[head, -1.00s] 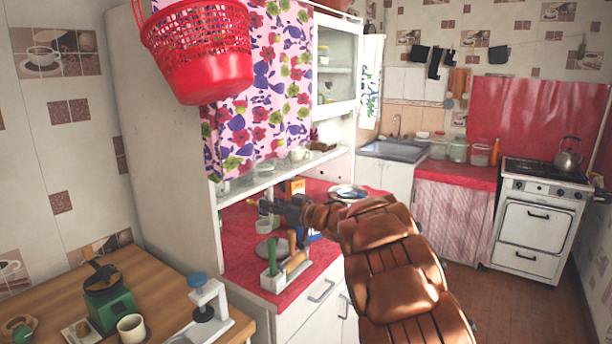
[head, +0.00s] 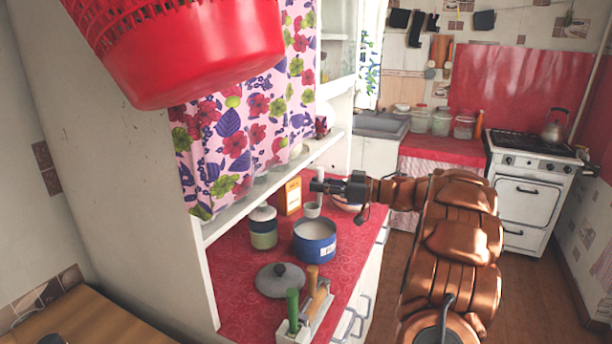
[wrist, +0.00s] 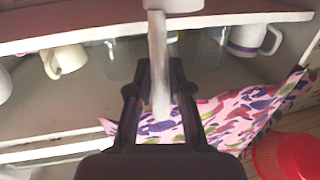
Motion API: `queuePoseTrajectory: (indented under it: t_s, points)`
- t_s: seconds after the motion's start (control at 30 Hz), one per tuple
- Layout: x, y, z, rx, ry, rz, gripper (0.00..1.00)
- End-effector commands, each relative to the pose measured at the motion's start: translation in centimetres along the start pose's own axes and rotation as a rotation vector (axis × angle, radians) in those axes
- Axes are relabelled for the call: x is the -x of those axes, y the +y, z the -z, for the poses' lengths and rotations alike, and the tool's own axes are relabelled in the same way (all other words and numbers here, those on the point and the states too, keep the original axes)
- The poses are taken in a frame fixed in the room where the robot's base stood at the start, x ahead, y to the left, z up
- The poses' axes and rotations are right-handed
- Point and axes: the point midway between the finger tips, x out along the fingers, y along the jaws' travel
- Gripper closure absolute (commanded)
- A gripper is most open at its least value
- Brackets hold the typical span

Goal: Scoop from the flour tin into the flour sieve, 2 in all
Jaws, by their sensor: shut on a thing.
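My gripper (head: 318,187) is shut on the handle of a pale grey scoop (head: 312,209). In the wrist view the scoop's handle (wrist: 159,60) runs between the fingers, its head at the top edge. The blue flour tin (head: 316,249), with a white label, stands open on the red counter with white flour inside. The scoop hangs above the tin's far rim, apart from it as far as I can tell. Whether the scoop holds flour is not visible. A round pan-like thing (head: 346,204), perhaps the flour sieve, is mostly hidden behind my gripper.
A grey lid (head: 280,279), a holder with green and wooden handles (head: 304,312), a banded jar (head: 263,228) and an orange box (head: 290,196) stand on the counter. A shelf (head: 275,184) overhangs it. A red basket (head: 200,50) hangs at upper left.

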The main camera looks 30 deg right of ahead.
Motion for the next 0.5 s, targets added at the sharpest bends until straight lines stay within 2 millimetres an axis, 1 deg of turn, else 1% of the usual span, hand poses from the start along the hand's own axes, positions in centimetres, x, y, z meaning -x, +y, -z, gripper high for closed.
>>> queuePoseTrajectory:
  t_s: [0.1, 0.23, 0.5]
  points:
    - [0.5, 0.0, -0.2, 0.001, 0.0, 0.0, 1.0]
    - [0.6, 0.0, -0.8, 0.001, 0.0, 0.001, 1.0]
    - [0.5, 0.0, -3.0, 0.0, -0.001, 0.001, 1.0]
